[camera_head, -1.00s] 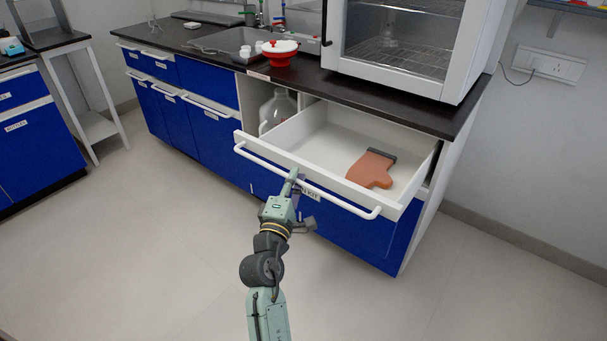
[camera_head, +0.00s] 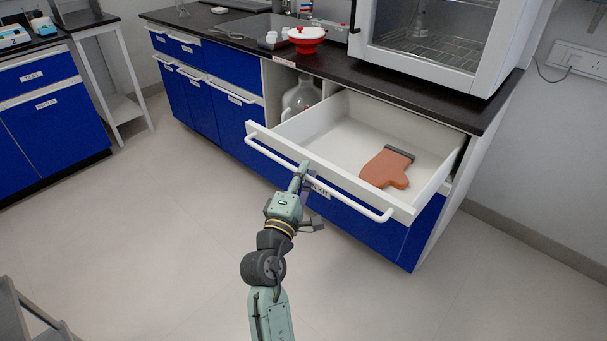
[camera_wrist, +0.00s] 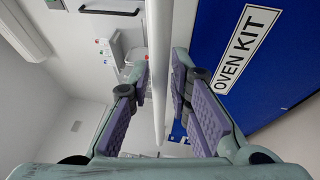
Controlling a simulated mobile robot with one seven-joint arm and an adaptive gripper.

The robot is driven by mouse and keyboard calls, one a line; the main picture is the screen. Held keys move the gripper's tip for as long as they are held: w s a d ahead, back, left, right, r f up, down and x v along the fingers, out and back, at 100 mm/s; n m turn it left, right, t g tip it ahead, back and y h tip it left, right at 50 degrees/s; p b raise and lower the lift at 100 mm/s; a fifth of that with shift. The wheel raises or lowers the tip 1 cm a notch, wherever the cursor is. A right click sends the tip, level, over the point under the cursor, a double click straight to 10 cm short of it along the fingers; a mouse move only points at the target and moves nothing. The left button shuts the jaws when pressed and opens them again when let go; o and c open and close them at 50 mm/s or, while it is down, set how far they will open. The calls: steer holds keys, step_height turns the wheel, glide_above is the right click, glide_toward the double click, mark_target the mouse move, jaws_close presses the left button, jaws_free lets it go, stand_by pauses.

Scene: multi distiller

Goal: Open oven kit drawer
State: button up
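The oven kit drawer (camera_head: 330,148) is pulled well out of the blue cabinet below the glass-fronted oven. It has a white inside, a long white bar handle (camera_head: 348,204), and an "OVEN KIT" label that shows clearly in the wrist view (camera_wrist: 245,47). My gripper (camera_head: 299,176) is at the handle, left of its middle. In the wrist view the white bar runs between the fingertips (camera_wrist: 160,60), which close in on both its sides. A brown oven mitt (camera_head: 386,168) with a grey cuff lies in the drawer.
The oven (camera_head: 428,40) stands on the black counter (camera_head: 345,72) above the drawer. A red and white bowl (camera_head: 307,38) stands beside it. The floor in front is open; a grey frame (camera_head: 25,310) shows at lower left.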

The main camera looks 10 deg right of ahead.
steer(key=v, duration=0.7)
steer(key=shift+s, duration=0.2)
steer(key=shift+a+f, duration=0.15)
